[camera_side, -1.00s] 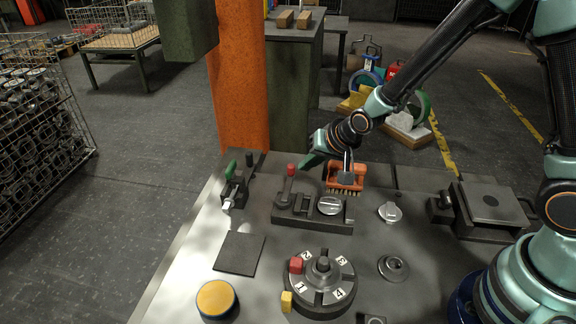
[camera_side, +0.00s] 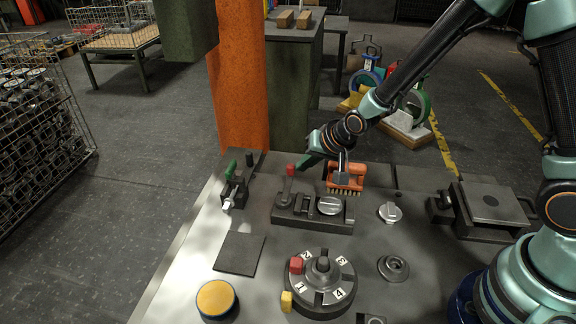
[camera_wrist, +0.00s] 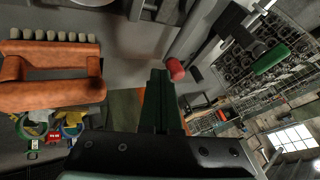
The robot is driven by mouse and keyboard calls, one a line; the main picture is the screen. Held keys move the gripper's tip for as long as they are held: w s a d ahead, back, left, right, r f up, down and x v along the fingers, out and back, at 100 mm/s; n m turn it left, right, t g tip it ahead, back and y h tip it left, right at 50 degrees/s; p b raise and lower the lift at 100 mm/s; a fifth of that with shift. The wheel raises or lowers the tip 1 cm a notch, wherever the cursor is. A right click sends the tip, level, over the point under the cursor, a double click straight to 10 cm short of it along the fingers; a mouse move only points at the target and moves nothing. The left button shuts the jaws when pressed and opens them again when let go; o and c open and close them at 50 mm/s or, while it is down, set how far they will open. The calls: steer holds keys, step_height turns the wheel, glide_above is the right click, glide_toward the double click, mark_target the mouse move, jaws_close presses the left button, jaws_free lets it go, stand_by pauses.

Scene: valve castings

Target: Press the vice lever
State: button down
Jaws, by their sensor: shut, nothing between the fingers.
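The vice lever (camera_side: 287,186) stands up from the left end of a dark vice block (camera_side: 310,222) and has a red knob (camera_side: 291,169). The knob also shows in the wrist view (camera_wrist: 175,69), just beyond and right of the fingertips. A silver round part (camera_side: 329,205) sits in the vice's right side. My gripper (camera_side: 302,164), with green fingers, is shut and empty. Its tips are right beside the knob on its right; I cannot tell whether they touch. The closed fingers also show in the wrist view (camera_wrist: 160,75). The lever's lower part is hard to see there.
An orange brush (camera_side: 346,177) lies close behind the vice, below my wrist. A green-handled clamp (camera_side: 233,185) stands to the left. A numbered dial (camera_side: 320,282), a dark square plate (camera_side: 239,254) and a yellow-topped button (camera_side: 216,298) are at the front. Bare table lies between them.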

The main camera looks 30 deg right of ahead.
steer(key=shift+w, duration=0.15)
steer(key=shift+w+a, duration=0.65)
steer(key=shift+w, duration=0.3)
steer(key=shift+w+a, duration=0.85)
steer(key=shift+a, duration=0.1)
steer(key=shift+w+a+y, duration=0.3)
steer(key=shift+w+a, duration=0.1)
steer(key=shift+a, duration=0.45)
steer(key=shift+w+a+n, duration=0.15)
steer(key=shift+a+n, duration=0.55)
steer(key=shift+n, duration=0.1)
steer(key=s+d+r, duration=0.2)
steer(key=d+r, duration=0.3)
steer(key=r, duration=0.3)
steer(key=shift+s+d, duration=0.2)
steer(key=shift+s, duration=0.15)
